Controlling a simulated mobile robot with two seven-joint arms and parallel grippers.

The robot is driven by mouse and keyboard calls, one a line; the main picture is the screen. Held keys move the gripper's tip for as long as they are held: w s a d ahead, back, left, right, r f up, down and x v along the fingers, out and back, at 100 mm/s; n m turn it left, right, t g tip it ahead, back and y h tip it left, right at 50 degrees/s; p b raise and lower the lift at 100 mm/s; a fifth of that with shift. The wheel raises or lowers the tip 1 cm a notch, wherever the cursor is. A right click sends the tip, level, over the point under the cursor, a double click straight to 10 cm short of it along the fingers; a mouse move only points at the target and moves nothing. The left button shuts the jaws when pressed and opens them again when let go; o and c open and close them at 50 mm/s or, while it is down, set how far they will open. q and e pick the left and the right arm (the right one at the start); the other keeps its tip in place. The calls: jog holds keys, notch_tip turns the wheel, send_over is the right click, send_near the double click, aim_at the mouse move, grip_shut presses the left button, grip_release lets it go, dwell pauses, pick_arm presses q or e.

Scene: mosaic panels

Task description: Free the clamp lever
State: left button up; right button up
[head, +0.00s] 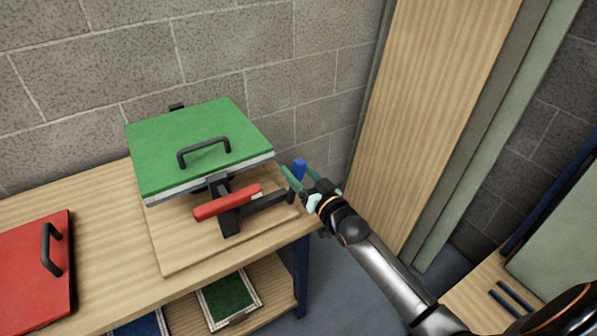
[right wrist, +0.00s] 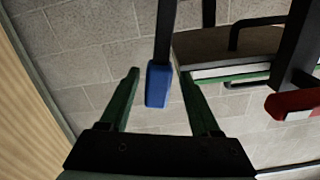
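A press or clamp with a green top plate (head: 200,145) and a black handle stands on a wooden board on the bench. A red-gripped bar (head: 228,202) sticks out at its front. A dark lever with a blue grip (head: 299,166) stands at its right side. My right gripper (head: 300,176) is at the blue grip. In the right wrist view the blue grip (right wrist: 158,86) hangs between the two green fingers, with gaps on both sides, so the gripper is open around it. The red grip (right wrist: 292,104) is to the right there. My left gripper is out of view.
A red panel with a black handle (head: 32,262) lies at the bench's left. A green panel (head: 228,300) lies on the shelf below. Tall boards (head: 430,110) lean at the right. A block wall (head: 90,80) stands close behind the bench.

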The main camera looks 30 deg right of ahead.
jog(key=shift+s+d, duration=0.1)
jog(key=shift+s, duration=0.45)
jog(key=s, duration=1.1)
jog(key=shift+s+d+p, duration=0.15)
jog(key=shift+d+p, duration=0.25)
jog(key=shift+p, duration=0.05)
